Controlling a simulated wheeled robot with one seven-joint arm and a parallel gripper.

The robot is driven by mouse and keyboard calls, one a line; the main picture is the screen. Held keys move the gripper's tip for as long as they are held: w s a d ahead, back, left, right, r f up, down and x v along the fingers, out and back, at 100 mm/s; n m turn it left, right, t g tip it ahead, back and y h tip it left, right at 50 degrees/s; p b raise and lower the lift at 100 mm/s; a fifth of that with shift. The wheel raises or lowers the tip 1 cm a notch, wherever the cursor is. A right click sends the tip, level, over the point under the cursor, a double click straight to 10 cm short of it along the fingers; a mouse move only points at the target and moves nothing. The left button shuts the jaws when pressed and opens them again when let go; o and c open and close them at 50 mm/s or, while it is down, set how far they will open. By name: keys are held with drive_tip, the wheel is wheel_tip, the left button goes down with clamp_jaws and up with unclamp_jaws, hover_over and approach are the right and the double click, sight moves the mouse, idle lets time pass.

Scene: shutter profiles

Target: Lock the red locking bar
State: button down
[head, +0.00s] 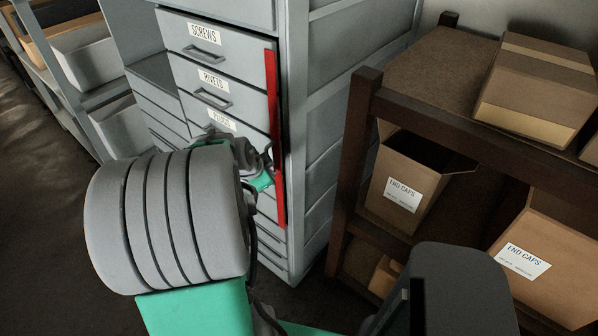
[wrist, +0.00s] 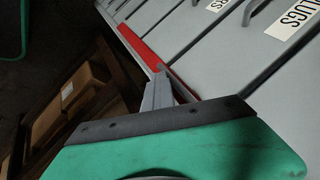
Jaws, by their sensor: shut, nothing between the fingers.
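The red locking bar (head: 272,95) is a long, narrow upright strip along the right edge of the grey drawer cabinet's front. It also shows in the wrist view (wrist: 139,46), running down to my fingertips, with more red just right of them. My gripper (head: 268,160) is beside the lower half of the bar in the head view, partly hidden by my arm. In the wrist view my gripper's grey fingers (wrist: 161,78) are shut with nothing between them, right at the bar. I cannot tell whether they touch it.
The cabinet's drawers (head: 205,50) carry labels such as SCREWS and RIVETS and look closed. A brown shelf (head: 425,115) with cardboard boxes (head: 405,185) stands close on the right. Another shelf with bins (head: 85,52) is at the far left.

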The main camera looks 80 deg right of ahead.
drive_tip(key=s+a+r, duration=0.1)
drive_tip(key=a+r, duration=0.7)
drive_tip(key=a, duration=0.1)
drive_tip(key=shift+a+b, duration=0.2)
drive_tip(key=shift+b, duration=0.15)
